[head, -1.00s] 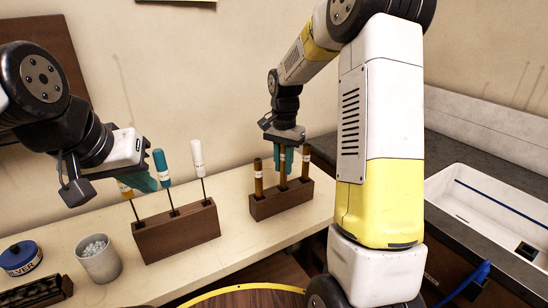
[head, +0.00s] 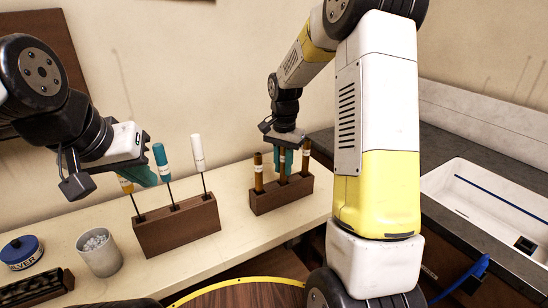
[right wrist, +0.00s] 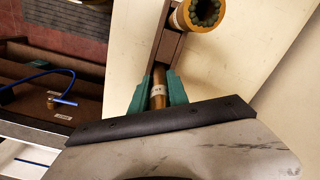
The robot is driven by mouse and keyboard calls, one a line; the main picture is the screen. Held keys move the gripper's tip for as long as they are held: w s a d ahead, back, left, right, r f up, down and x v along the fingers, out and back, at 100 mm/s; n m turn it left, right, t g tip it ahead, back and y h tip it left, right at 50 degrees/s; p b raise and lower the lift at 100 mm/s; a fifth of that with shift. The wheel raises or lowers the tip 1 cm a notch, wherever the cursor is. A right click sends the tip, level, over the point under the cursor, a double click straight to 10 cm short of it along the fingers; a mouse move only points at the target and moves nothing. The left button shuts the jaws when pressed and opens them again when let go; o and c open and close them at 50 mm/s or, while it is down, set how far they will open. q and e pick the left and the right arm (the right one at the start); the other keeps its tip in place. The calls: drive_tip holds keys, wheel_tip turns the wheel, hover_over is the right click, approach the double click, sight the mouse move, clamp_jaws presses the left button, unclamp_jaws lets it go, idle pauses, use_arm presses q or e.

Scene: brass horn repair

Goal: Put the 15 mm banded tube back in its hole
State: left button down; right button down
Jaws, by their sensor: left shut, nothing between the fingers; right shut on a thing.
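My right gripper (head: 284,160) is shut on a brass-brown banded tube (head: 283,165), above the middle of a dark wooden rack (head: 281,201). The tube is upright and its lower end meets the rack's top; whether it sits inside the hole is unclear. In the right wrist view the green fingers (right wrist: 158,92) clasp this tube (right wrist: 157,90) around its white band; the marking is too small to read. Brown banded tubes stand at the rack's left (head: 258,175) and right (head: 306,158). My left gripper (head: 147,174) is shut and empty, near a yellow-handled stick (head: 126,186).
A second wooden rack (head: 177,228) holds sticks with yellow, blue (head: 160,155) and white (head: 197,150) handles. A white cup (head: 98,254) and a blue-lidded tin (head: 21,252) stand at the left. A sink (head: 490,205) is at the right. A neighbouring tube (right wrist: 200,12) rises close to the wrist camera.

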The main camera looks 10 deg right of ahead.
drive_tip(key=shift+f, duration=0.1)
drive_tip(key=c, duration=1.2)
unclamp_jaws()
wheel_tip(320, 180, up, 8)
drive_tip(key=shift+f, duration=0.1)
